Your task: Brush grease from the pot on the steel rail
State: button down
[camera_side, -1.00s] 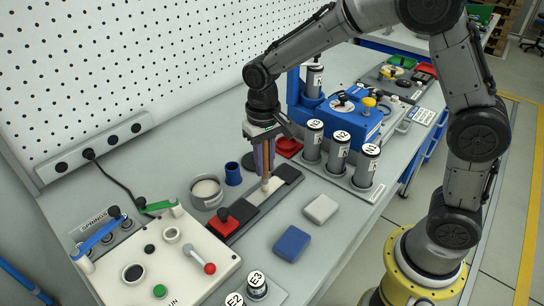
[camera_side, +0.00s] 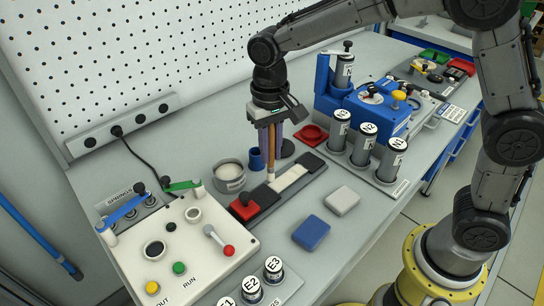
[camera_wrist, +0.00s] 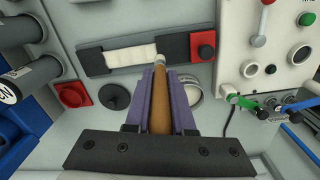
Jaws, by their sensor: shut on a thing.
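My gripper (camera_side: 270,140) is shut on the wooden handle of a brush (camera_wrist: 160,105), held upright, tip down. The brush's pale tip is at the red-clamp end of the steel rail's light strip (camera_side: 292,178); it seems to touch, but contact is hard to confirm. In the wrist view the strip (camera_wrist: 125,56) has a cream stretch beside the tip and a whiter stretch at its left end. The grey grease pot (camera_side: 230,183) stands behind the rail, pale inside. In the wrist view my right finger partly hides the pot (camera_wrist: 194,92).
A red clamp (camera_side: 244,207) sits at the rail's near end. A blue block (camera_side: 311,233) and a grey block (camera_side: 342,200) lie in front. Labelled cylinders (camera_side: 363,143) stand right, a control panel (camera_side: 180,245) left.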

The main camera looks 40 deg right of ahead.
jog(key=shift+r, duration=2.2)
